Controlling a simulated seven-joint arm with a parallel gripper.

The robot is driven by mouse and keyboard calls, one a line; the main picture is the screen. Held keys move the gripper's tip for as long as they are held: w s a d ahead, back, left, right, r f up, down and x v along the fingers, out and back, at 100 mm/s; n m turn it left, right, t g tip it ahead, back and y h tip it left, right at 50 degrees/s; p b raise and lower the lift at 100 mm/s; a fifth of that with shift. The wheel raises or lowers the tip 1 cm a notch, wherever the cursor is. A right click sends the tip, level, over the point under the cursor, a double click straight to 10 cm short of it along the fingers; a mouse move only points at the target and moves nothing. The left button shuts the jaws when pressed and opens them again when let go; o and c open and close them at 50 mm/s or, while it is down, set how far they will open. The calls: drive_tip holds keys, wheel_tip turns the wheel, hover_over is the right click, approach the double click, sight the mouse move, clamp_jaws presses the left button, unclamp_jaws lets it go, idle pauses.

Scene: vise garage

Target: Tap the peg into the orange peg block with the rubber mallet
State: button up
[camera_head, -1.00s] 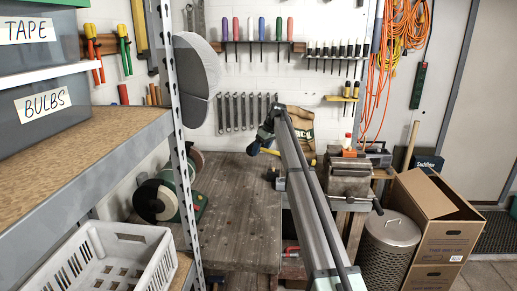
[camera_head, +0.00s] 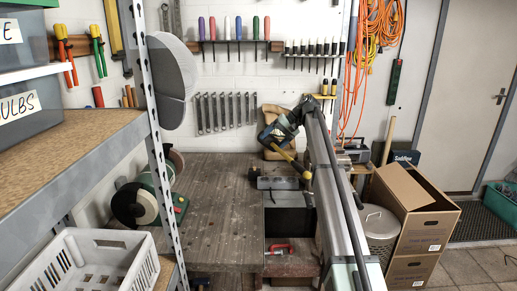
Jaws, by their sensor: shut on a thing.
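My gripper (camera_head: 279,132) is at the far end of my arm, above the back of the workbench and in front of the tan sack. It is shut on the rubber mallet (camera_head: 291,160), whose yellow handle slants down to the right. A small dark end, perhaps the mallet's head, shows near my arm; its shape is too small to tell. The orange peg block and the peg are not visible now. My arm covers the area right of the mallet, where the block may be hidden.
A grey metal fixture (camera_head: 279,183) sits at the bench's right edge, below the mallet. The wooden bench top (camera_head: 225,205) is mostly clear. A bench grinder (camera_head: 137,203) stands at its left. A red clamp (camera_head: 280,249) lies lower down. A cardboard box (camera_head: 408,225) stands at right.

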drive_tip(key=s+d+r+m+t+y, duration=0.3)
drive_tip(key=d+r+m+t, duration=0.15)
drive_tip(key=d+r, duration=0.5)
drive_tip(key=s+d+r+m+t+y, duration=0.35)
drive_tip(key=d+r+m, duration=0.3)
drive_tip(key=d, duration=0.65)
drive_tip(key=shift+t+h, duration=0.3)
drive_tip(key=shift+h, duration=0.15)
drive_tip(key=shift+d+f, duration=0.1)
drive_tip(key=shift+f, duration=2.8)
drive_tip(key=shift+f, duration=2.35)
wheel_tip(320, 180, up, 5)
drive_tip(key=shift+f, duration=0.1)
